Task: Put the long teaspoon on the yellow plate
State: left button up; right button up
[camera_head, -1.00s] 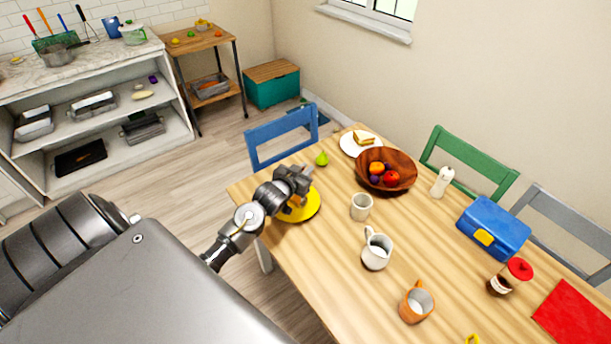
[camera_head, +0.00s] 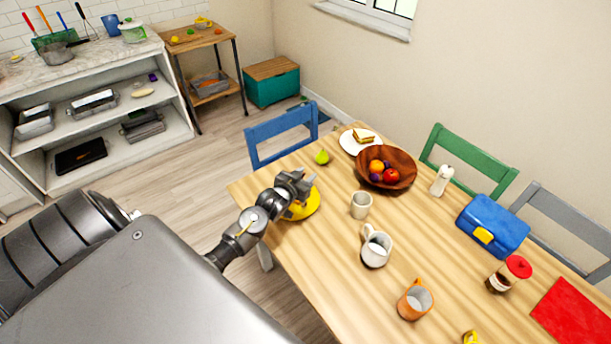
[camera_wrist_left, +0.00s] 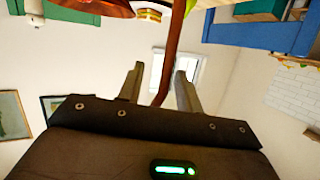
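The yellow plate (camera_head: 308,206) lies near the left end of the wooden table, partly covered by my left gripper (camera_head: 298,186) just above it. In the left wrist view, the fingers of my left gripper (camera_wrist_left: 158,82) stand apart. A thin copper-brown rod (camera_wrist_left: 174,52), apparently the long teaspoon's handle, runs between them, nearer the right finger. There is a gap between rod and left finger; I cannot tell whether it touches the right one. The spoon's bowl is not visible. My right gripper is not in view.
A white mug (camera_head: 376,248) and an orange mug (camera_head: 413,301) stand closer. A blue chair (camera_head: 283,136) is at the table's end.

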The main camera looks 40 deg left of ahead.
pick_arm(q)
jog(key=shift+r, duration=0.2)
jog(key=shift+s, duration=0.3)
jog(key=b+v, duration=0.2)
jog(key=v, duration=0.9)
jog(key=shift+s, duration=0.25)
